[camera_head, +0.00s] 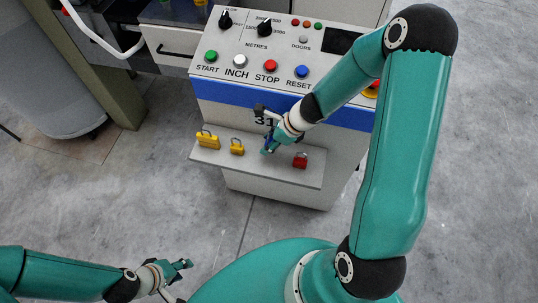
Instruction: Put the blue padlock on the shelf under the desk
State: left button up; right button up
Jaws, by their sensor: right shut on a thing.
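The control desk (283,88) has a narrow grey shelf (245,163) on its front, below the blue band. My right gripper (268,142) reaches down over the middle of this shelf. It is shut on a small dark blue thing, seemingly the blue padlock (268,138), mostly hidden by the fingers. I cannot tell whether the padlock touches the shelf. Two yellow padlocks, a larger one (207,140) and a smaller one (237,147), stand on the shelf to the left. A red padlock (300,161) stands to the right. My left gripper (182,281) is low at the left, apparently open and empty.
The desk top carries coloured buttons, such as the red STOP button (270,65), and two black dials (264,28). A dark machine with a drawer (172,47) stands at the upper left. The grey floor (110,215) is clear left of the desk.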

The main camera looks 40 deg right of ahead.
aim_at(269, 155)
jog(key=shift+f+b, duration=1.7)
jog(key=shift+f, duration=0.65)
jog(key=shift+r, duration=0.1)
jog(key=o, duration=1.2)
